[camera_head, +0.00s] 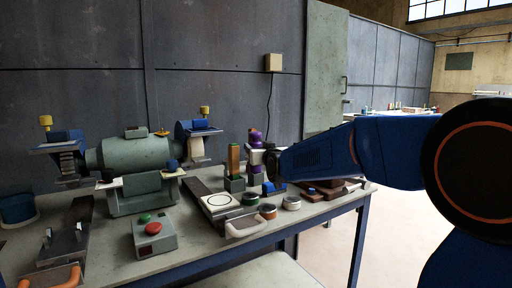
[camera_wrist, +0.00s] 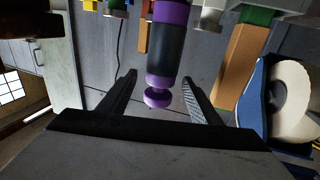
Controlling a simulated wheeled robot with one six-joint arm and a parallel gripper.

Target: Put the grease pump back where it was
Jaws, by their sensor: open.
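A dark grey and purple cylinder with a purple knob (camera_wrist: 170,52), which I take to be the grease pump, shows in the wrist view. Its knob end points toward my palm. My gripper (camera_wrist: 158,80) is open, with one finger on each side of the knob end and a visible gap on both sides. In the head view the purple knob (camera_head: 255,135) shows above the workbench (camera_head: 200,258), just left of my arm's end; the fingers are hard to make out there.
An orange-brown block (camera_wrist: 240,62) stands close beside the cylinder; it also shows in the head view (camera_head: 234,158). A blue-framed white roll (camera_wrist: 290,92) is at the wrist view's right. Several small round tins (camera_head: 267,211), a bench grinder (camera_head: 138,160) and a red-button box (camera_head: 153,234) stand on the bench.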

